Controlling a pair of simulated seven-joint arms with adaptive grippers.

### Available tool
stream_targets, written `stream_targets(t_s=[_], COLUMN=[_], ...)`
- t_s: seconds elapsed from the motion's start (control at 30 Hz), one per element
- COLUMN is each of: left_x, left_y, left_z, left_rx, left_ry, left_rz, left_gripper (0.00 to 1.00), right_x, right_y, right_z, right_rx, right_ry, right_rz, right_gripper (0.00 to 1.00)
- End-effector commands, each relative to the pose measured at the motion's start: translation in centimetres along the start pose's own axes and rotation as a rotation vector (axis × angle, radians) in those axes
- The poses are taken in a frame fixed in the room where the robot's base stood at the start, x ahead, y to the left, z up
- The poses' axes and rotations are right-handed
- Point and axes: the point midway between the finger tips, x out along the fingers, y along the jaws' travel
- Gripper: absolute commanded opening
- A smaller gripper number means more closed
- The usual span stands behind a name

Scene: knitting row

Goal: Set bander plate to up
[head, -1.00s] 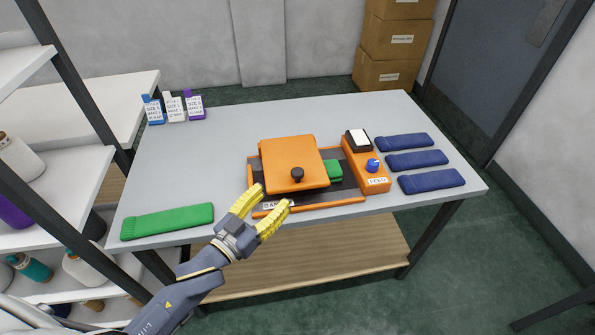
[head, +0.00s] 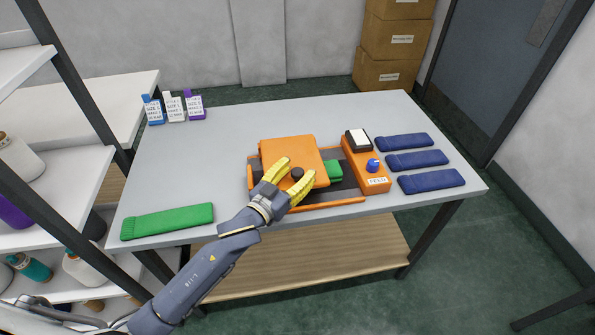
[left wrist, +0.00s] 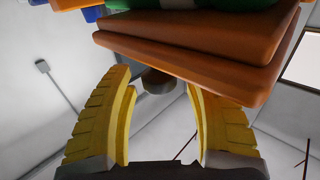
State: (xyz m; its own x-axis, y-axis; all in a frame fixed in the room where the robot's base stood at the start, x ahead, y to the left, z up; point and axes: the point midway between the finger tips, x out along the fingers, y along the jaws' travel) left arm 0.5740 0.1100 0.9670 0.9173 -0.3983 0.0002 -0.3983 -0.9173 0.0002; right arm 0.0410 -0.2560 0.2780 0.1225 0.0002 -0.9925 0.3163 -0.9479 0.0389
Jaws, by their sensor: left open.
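The bander plate (head: 293,152) is an orange square board lying over the bander's orange base (head: 340,200), with a dark round knob (head: 297,173) near its front edge. A green folded piece (head: 334,170) sticks out from under the plate's right side. My left gripper (head: 292,172) has yellow fingers that are open on either side of the knob. In the left wrist view the plate's edge (left wrist: 185,62) is above, and the knob (left wrist: 156,82) sits between the open fingers, near their tips. I cannot tell whether they touch it. My right gripper is not in view.
An orange feed box (head: 375,181) with a blue knob stands right of the bander. Several blue knit pieces (head: 416,160) lie at the right. A green one (head: 167,221) lies at the front left. Small labelled boxes (head: 174,108) stand at the back left. The table's left middle is clear.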

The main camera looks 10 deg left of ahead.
Motion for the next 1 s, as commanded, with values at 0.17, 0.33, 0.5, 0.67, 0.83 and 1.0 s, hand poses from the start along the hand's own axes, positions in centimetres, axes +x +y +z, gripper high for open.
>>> stream_targets(t_s=[0.17, 0.33, 0.5, 0.67, 0.83, 1.0], left_x=[0.2, 0.19, 0.17, 0.17, 0.16, 0.16], left_y=[0.0, 0.0, 0.01, 0.01, 0.01, 0.0], left_z=[0.0, 0.01, 0.01, 0.01, 0.01, 0.0], left_rx=[0.0, 0.0, 0.0, 0.0, 0.0, 0.001], left_ry=[0.0, 0.0, 0.0, 0.0, 0.0, 0.0], left_rz=[0.0, 0.0, 0.0, 0.0, 0.0, 0.0], left_gripper=[0.53, 0.53, 0.37, 0.18, 0.0, 0.0], right_x=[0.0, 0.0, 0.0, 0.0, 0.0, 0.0], right_y=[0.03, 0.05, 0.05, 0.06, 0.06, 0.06], right_z=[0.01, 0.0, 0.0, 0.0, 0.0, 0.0], right_rx=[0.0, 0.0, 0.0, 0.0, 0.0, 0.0], right_ry=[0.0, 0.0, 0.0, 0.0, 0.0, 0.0], right_rz=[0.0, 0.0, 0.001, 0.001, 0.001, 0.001], right_gripper=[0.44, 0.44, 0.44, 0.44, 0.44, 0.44])
